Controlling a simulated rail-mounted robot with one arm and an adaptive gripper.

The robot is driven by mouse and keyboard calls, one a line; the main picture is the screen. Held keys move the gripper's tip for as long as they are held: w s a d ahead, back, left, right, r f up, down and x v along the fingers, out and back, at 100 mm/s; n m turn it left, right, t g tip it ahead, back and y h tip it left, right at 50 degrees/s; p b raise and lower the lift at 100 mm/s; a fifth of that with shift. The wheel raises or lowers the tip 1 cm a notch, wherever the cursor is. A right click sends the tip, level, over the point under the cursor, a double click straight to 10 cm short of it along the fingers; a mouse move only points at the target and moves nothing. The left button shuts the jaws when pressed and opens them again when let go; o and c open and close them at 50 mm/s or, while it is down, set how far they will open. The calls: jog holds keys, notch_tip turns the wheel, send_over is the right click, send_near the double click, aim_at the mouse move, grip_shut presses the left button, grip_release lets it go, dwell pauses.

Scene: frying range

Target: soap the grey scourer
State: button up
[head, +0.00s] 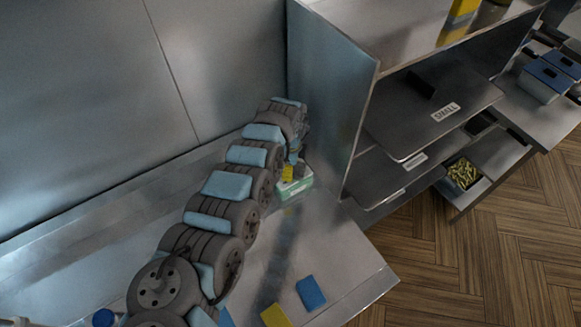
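My arm reaches along the steel counter (335,262) to the back corner. My gripper (293,158) points down there, mostly hidden by my arm, and its fingers cannot be made out. Just below it is a small green and white tub (295,188) on the counter. A small yellow piece (288,173) shows at the tub's top, by the gripper; I cannot tell whether it is held, or in the tub. No grey scourer can be made out. A blue pad (310,293) and a yellow pad (275,316) lie near the counter's front edge.
A steel shelf unit (335,90) stands just right of the tub, with labelled shelves (430,105). A steel wall (80,90) runs behind the counter. A bin of yellow-green pieces (463,173) and blue-lidded boxes (547,78) are farther right. The counter's front right is mostly clear.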

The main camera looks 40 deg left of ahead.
jog(key=shift+r+p, duration=2.25)
jog(key=shift+r, duration=0.6)
